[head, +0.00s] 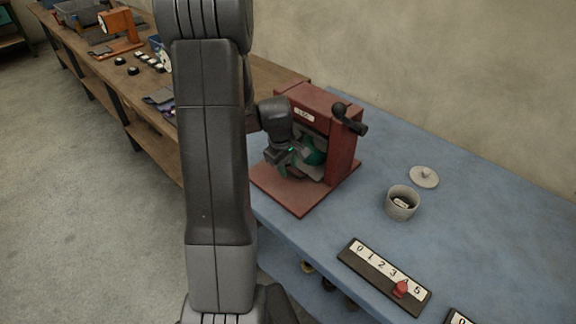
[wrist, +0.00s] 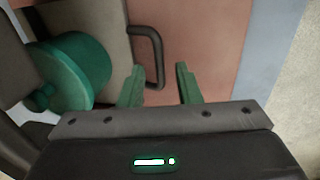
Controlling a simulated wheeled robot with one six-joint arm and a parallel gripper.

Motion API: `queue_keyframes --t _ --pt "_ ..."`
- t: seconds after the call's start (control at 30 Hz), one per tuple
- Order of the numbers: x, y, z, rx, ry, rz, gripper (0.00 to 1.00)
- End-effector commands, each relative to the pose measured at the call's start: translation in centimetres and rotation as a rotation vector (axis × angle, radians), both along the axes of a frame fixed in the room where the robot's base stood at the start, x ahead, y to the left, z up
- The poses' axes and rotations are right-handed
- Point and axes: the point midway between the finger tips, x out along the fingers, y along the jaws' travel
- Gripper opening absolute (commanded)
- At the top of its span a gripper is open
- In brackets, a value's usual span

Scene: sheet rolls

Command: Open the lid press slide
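The lid press (head: 335,135) is a dark red frame on a flat red base, standing on the blue table in the head view. Part of its inside is hidden by my arm. In the wrist view, a grey-beige plate (wrist: 112,45) carries a dark bar handle (wrist: 158,50), and a green round part (wrist: 80,65) is to its left. The plate appears to be the slide. My gripper (wrist: 156,68) is open, with its green fingers on either side of the handle's lower end. I cannot tell whether they touch it. My gripper also shows at the press in the head view (head: 287,154).
A grey pot (head: 402,208) and a round knobbed lid (head: 424,177) are to the right of the press. A number strip (head: 375,268) with a red marker (head: 400,289) lies nearer. A black knobbed lever (head: 350,118) sticks out of the press. A wooden bench (head: 150,120) is behind.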

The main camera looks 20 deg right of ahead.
Motion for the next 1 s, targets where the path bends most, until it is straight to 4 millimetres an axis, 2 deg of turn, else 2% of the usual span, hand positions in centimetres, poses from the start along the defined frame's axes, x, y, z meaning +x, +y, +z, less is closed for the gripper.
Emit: queue_keyframes --t 0.27,0.3,0.43,0.47,0.73,0.87,1.0 --pt "0.0 0.0 -0.2 0.0 0.0 0.0 0.31" --pt "0.0 0.0 -0.2 0.0 0.0 0.0 0.29" --pt "0.0 0.0 -0.2 0.0 0.0 0.001 0.03" --pt "0.0 0.0 -0.2 0.0 0.0 0.001 0.0" --pt "-0.1 0.3 -0.2 0.0 0.0 0.002 0.0" --pt "-0.7 2.1 -0.4 -0.001 0.0 0.006 0.0" --pt "-2.0 5.3 -0.5 -0.001 -0.001 0.008 0.0"
